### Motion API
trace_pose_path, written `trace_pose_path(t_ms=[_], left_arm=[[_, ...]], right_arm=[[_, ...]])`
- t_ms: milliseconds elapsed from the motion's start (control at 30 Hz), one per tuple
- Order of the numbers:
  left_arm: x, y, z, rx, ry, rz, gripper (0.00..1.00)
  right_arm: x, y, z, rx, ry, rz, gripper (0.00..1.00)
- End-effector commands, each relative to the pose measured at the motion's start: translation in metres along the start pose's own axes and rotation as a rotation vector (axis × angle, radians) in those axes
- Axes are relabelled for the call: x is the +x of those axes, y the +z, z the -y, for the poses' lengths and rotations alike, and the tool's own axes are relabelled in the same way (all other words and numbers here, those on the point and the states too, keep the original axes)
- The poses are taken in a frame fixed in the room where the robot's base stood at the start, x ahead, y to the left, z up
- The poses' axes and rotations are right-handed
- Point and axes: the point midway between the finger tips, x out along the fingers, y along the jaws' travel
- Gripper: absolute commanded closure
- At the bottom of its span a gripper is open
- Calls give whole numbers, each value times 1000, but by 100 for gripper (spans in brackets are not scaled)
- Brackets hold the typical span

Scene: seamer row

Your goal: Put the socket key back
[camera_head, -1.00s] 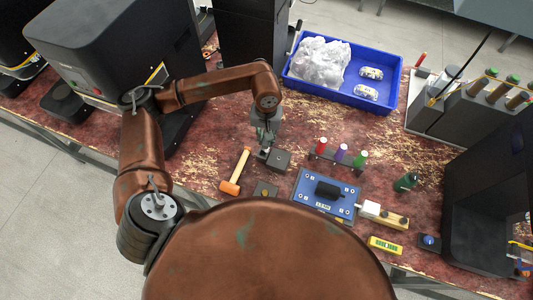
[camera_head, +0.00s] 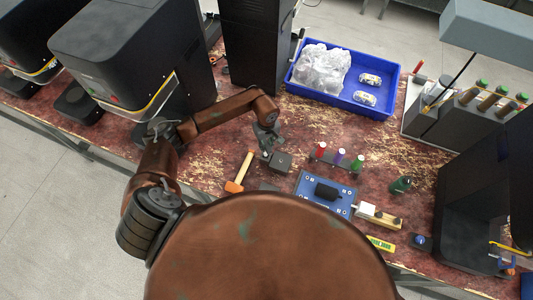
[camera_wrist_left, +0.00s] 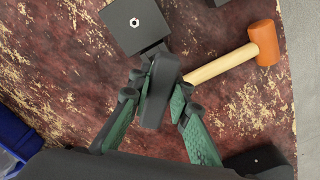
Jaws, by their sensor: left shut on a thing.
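My left gripper (camera_head: 266,148) is low over the bench, beside a dark square block (camera_head: 281,162). In the left wrist view, the gripper (camera_wrist_left: 157,98) is shut on a dark grey bar (camera_wrist_left: 158,90), which appears to be the socket key. My right gripper is out of view.
An orange-headed mallet (camera_head: 234,187) lies left of the gripper. A blue fixture plate (camera_head: 310,203) and a rack with coloured-top pegs (camera_head: 335,168) lie right. A blue bin (camera_head: 390,103) holding a plastic bag stands behind.

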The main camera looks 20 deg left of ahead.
Motion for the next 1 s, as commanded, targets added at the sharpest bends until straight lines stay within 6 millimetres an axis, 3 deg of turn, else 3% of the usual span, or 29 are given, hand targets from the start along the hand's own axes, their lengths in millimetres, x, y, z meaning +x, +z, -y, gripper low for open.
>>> trace_pose_path(t_ms=[400,833,867,1000], left_arm=[[54,0,-1,0,1,2,100],[58,-1,-1,1,1,-2,100],[57,-1,-1,1,1,-1,80],[56,-1,-1,1,1,-1,71]], right_arm=[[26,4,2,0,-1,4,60],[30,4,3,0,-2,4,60],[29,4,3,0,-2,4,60],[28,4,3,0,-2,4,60]])
